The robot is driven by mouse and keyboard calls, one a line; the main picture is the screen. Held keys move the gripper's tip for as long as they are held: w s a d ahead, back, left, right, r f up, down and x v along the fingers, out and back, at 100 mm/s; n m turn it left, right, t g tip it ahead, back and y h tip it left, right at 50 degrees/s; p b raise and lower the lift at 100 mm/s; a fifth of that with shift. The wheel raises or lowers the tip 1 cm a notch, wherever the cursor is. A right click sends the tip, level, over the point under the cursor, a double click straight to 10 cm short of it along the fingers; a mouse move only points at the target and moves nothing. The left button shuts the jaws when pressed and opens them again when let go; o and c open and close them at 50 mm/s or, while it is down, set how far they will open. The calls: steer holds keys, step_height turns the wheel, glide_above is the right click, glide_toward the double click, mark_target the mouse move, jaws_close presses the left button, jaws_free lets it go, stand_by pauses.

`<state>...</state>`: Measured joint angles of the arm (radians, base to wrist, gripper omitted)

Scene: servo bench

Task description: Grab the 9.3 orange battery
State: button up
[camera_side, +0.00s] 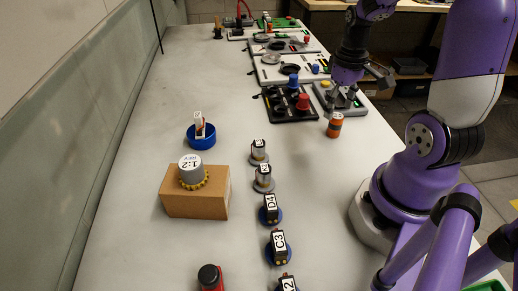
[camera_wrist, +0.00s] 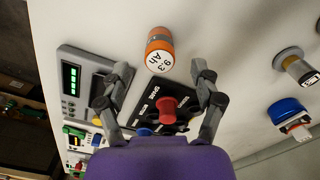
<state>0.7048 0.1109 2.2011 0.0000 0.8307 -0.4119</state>
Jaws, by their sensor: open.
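The orange battery (camera_side: 335,125) stands upright on the bench, to the right of the black panel in the side view. In the wrist view the battery (camera_wrist: 159,50) shows its white top label reading "9.3 Ah". My gripper (camera_wrist: 161,72) is open and empty in the wrist view, its two fingers spread to either side below the battery. In the side view my gripper (camera_side: 362,92) hangs above the grey meter unit, behind the battery and apart from it.
A black panel (camera_side: 278,106) with red and blue knobs and a grey meter unit (camera_wrist: 78,82) lie close by. A blue bowl (camera_side: 201,142) and cardboard box (camera_side: 222,200) stand left.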

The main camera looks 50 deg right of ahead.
mark_target(337, 116)
step_height(337, 116, down, 6)
steer(key=shift+r, duration=0.2)
steer(key=shift+c, duration=0.4)
jaws_close()
